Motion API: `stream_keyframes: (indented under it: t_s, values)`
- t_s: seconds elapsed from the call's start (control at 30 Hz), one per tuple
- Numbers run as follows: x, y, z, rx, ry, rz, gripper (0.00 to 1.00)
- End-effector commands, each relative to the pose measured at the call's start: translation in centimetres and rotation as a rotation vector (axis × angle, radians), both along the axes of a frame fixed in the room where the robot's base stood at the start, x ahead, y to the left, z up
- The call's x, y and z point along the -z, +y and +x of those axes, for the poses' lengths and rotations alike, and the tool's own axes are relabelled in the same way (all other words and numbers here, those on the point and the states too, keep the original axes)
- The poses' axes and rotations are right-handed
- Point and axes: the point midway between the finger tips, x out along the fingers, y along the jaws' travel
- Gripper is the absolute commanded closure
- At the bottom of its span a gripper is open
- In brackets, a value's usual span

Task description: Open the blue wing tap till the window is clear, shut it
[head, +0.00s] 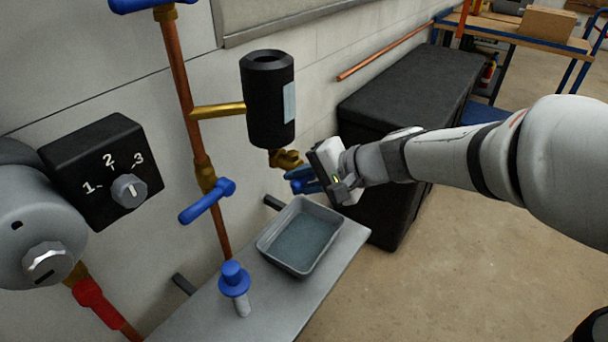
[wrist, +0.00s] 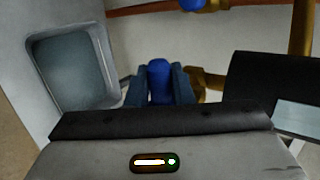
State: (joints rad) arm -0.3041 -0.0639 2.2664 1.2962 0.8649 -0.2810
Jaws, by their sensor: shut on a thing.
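The black cylinder (head: 267,100) on the brass branch has a pale blue window strip (head: 289,102) on its side. The window also shows at the right edge of the wrist view (wrist: 298,117). Below the cylinder is a brass outlet (head: 286,158) with the blue wing tap (wrist: 159,82). My gripper (head: 306,180) is shut on the wing tap, with one finger on each side of it in the wrist view. In the head view the fingers and gripper body hide most of the tap. A grey tray (head: 331,218) stands below the outlet, with bluish liquid in it.
A blue lever handle (head: 207,201) sits on the copper pipe left of the cylinder. A blue-capped fitting (head: 235,280) stands on the grey shelf (head: 196,318). A black dial box (head: 101,170) is at left. A large black chest (head: 412,98) stands behind my gripper.

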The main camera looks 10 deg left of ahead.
Motion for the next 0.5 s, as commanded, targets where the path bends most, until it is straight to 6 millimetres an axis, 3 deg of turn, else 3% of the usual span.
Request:
stream_keyframes:
  t_s: [0.07, 0.1, 0.2, 0.33, 0.5]
  values:
    - [0.07, -0.02, 0.01, -0.001, 0.0, -0.002, 1.0]
    - [0.08, -0.03, 0.0, -0.001, 0.0, -0.002, 0.78]
    - [0.08, -0.01, 0.0, -0.001, -0.001, -0.001, 0.7]
    - [0.07, -0.01, -0.01, 0.0, 0.0, -0.001, 0.59]
    - [0.06, 0.0, -0.01, 0.0, 0.0, -0.001, 0.59]
